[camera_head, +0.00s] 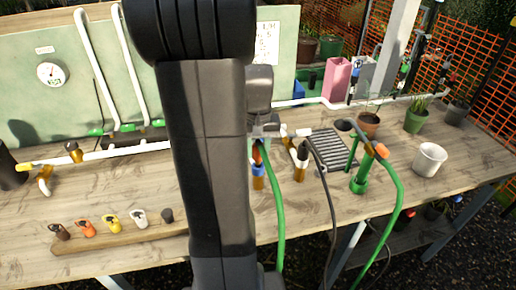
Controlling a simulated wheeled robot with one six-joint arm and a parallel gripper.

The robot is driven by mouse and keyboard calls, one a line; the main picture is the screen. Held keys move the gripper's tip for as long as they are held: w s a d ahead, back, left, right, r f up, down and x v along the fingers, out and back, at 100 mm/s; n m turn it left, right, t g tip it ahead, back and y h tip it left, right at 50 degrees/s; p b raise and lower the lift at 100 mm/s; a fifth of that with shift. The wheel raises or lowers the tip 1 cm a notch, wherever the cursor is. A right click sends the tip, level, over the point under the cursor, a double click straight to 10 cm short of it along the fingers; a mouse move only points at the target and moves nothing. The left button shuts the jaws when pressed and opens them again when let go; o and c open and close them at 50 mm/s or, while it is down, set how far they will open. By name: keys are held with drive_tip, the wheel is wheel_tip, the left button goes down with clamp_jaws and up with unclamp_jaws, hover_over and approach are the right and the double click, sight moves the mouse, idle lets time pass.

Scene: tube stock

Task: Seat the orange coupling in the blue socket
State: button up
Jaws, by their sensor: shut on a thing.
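My gripper (264,131) shows just right of my dark arm, partly hidden by it, above the middle of the table. It is shut on the orange coupling (256,151), which has a green hose (276,205) hanging from it. The blue socket (258,169) stands upright on a yellow-brown base directly below the coupling. The coupling looks very close above the socket; I cannot tell whether they touch.
A green stand (360,180) with another orange-ended green hose is further right. A wooden rack (120,235) holds several coloured fittings. A white pot (429,160) stands at right.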

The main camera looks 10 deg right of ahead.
sight(258, 157)
drive_tip(key=shift+f+b, duration=0.95)
drive_tip(key=shift+f, duration=0.7)
idle(1.1)
drive_tip(key=o, duration=1.1)
drive_tip(key=shift+c, duration=0.2)
wheel_tip(258, 157, up, 14)
drive_tip(key=shift+f, duration=0.1)
wheel_tip(258, 157, down, 14)
drive_tip(key=shift+r, duration=0.5)
